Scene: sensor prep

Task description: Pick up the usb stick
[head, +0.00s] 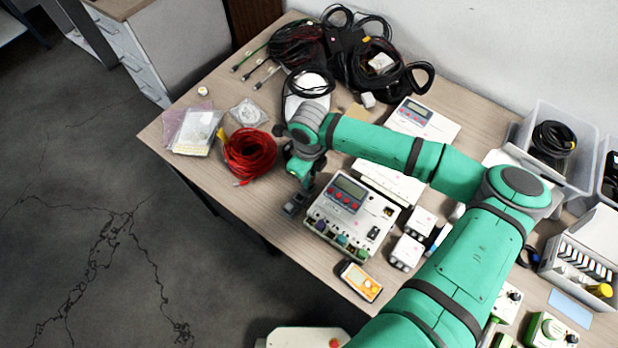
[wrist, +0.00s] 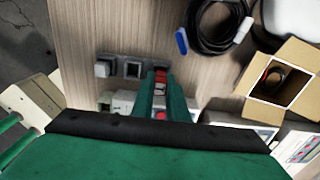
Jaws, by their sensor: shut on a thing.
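My gripper (wrist: 159,92) is shut on a small red piece with a pale metal-like part (wrist: 160,78), which I take to be the usb stick. Only its end shows between the green fingertips; the rest is hidden by the fingers. In the head view my gripper (head: 302,186) points down beside the left edge of a white meter box with red buttons (head: 347,190). The stick cannot be made out there. Whether it touches the table is not clear.
Small grey blocks (head: 293,207) lie just below my gripper, near the table's front edge. A red cable coil (head: 250,153) lies to the left, black cables (head: 300,45) behind. An orange multimeter (head: 361,281) is at the front edge. An open cardboard box (wrist: 279,80) shows in the wrist view.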

